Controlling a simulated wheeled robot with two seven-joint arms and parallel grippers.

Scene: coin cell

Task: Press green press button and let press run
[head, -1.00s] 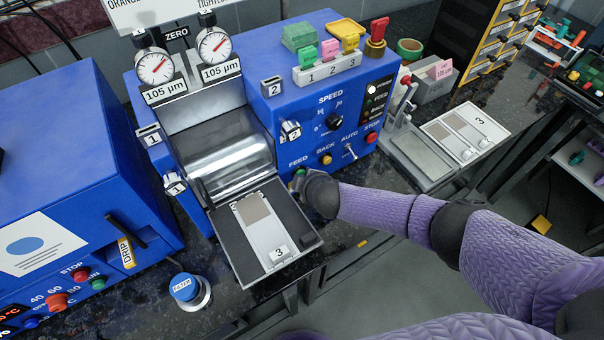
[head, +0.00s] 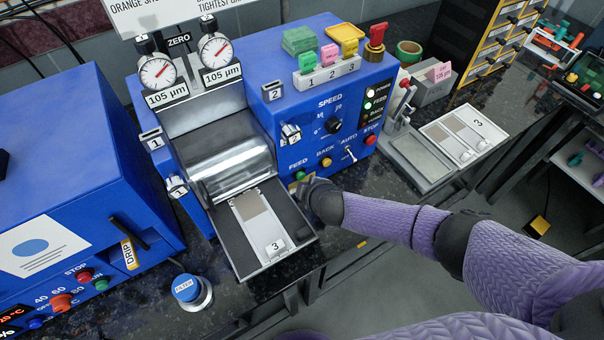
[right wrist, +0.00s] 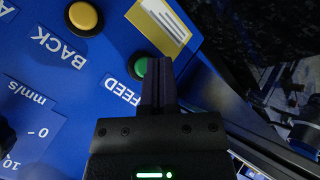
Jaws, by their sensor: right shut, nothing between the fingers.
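The blue press (head: 240,60) has a row of controls on its front. Its green button (head: 300,175), labelled FEED, shows just beyond my right gripper (head: 309,184); it also shows in the right wrist view (right wrist: 139,67). There my right gripper (right wrist: 157,64) is shut and empty, its fingertips beside the button; whether they touch is unclear. A strip on a carrier marked 3 (head: 268,238) lies on the press's front tray (head: 230,245), its far end near the steel roller (head: 230,165). A green light (head: 369,105) is lit on the panel. My left gripper is not in view.
A yellow BACK button (head: 326,162) and red STOP button (head: 370,139) sit on the same panel. Two gauges (head: 157,72) read 105 µm. A blue FILTER knob (head: 186,287) stands at the front. Another tray (head: 418,158) lies to the right.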

